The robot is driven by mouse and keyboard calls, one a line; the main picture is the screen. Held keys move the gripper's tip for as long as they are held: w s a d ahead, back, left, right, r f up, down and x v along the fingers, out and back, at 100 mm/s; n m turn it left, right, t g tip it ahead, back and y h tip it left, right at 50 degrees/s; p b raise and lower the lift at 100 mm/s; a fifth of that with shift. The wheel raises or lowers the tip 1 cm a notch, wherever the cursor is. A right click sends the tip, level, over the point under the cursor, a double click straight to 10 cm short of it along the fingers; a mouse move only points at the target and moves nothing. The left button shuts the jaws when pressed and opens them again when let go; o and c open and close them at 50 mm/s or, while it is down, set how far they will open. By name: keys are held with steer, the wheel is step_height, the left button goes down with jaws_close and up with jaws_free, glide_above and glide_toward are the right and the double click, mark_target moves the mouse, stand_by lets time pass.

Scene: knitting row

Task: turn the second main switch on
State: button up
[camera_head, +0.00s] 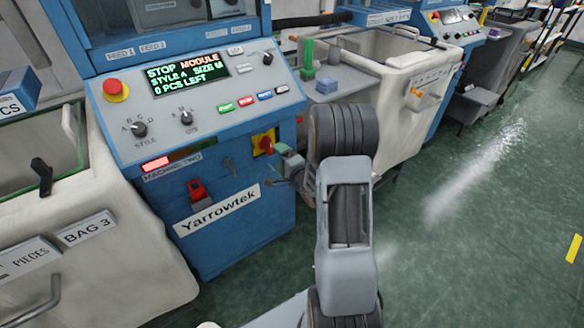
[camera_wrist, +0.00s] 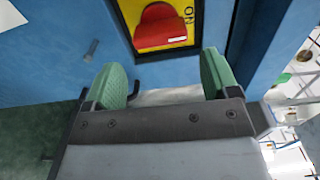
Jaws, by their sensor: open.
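The main switch (camera_head: 265,145) is a red knob on a yellow plate, on the right side of the blue front of the machine labelled Machine Two. In the wrist view the red knob (camera_wrist: 160,27) sits at the top, and part of the lettering shows on its yellow plate (camera_wrist: 187,44). My gripper (camera_head: 286,160) is just to the right of the switch in the head view. In the wrist view my gripper (camera_wrist: 162,78) has its green fingers apart with nothing between them. The knob lies beyond the fingertips, not between them. The plate's top edge is cut off.
The machine's panel (camera_head: 200,85) carries a display reading "STOP MODULE", dials, buttons and a red emergency button (camera_head: 116,90). A red lamp (camera_head: 155,163) is lit. A small red latch (camera_head: 197,190) sits lower left. Pale bins (camera_head: 90,270) flank the machine; green floor (camera_head: 470,240) is clear on the right.

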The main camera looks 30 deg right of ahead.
steer(key=s, duration=0.7)
steer(key=shift+d, duration=0.4)
steer(key=s+d+f+n+g+h+p, duration=0.1)
steer(key=s+d+f+n+g+h, duration=0.3)
steer(key=f+n+g, duration=0.3)
steer(key=s+a+r+n+g+p, duration=0.2)
steer(key=a+r+p, duration=0.4)
steer(key=r, duration=0.5)
steer(key=s+a+r+n+g+y+p, duration=0.1)
steer(key=s+a+r+n+p, duration=0.3)
steer(key=r, duration=0.8)
steer(key=s+a+r+n+g+y+p, duration=0.1)
steer(key=s+a+r+n+g+p, duration=0.3)
steer(key=s+a+r+p, duration=0.3)
step_height(320, 180, up, 5)
steer(key=shift+a+p, duration=0.3)
steer(key=shift+a, duration=0.25)
